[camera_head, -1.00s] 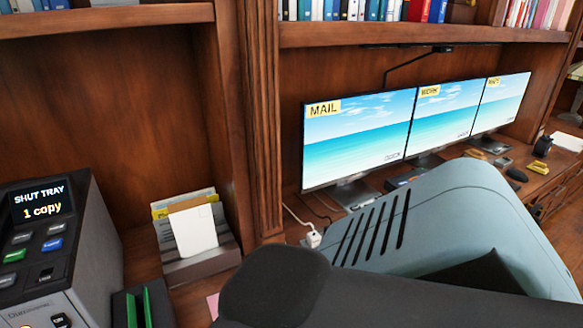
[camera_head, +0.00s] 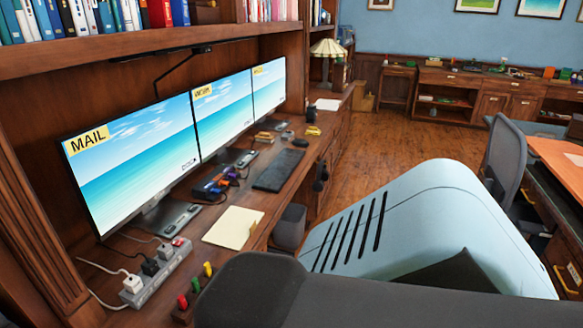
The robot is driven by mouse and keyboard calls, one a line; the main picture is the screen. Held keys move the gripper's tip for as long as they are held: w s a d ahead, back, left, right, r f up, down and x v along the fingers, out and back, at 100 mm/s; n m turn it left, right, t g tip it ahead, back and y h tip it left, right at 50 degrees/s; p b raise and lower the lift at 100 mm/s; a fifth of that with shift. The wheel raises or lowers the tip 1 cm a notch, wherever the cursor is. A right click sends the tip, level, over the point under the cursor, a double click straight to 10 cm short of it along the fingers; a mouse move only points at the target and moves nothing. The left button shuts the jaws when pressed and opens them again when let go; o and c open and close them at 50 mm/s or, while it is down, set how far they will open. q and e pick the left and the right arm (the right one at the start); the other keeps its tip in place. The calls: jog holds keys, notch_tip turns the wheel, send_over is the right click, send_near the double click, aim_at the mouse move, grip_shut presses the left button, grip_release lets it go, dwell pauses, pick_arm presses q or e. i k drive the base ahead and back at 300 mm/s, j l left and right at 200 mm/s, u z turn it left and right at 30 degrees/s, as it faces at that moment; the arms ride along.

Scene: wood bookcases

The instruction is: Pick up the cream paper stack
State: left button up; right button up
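A cream paper stack (camera_head: 233,227) lies flat on the wooden desk, in front of the monitors and near the desk's front edge. It looks like a thin pad, and nothing visible covers it. Neither of my grippers is in view. Parts of my own arm or body fill the lower right of the picture and hide what is behind them.
Three monitors (camera_head: 136,165) stand along the bookcase. A power strip (camera_head: 157,273) with plugs and cables lies left of the stack. A dark keyboard (camera_head: 278,170) lies beyond it. White paper (camera_head: 328,104) lies farther back. An office chair (camera_head: 508,165) stands right; open floor (camera_head: 400,145) lies between.

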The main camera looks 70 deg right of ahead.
aim_at(232, 231)
jog(key=z, duration=1.75)
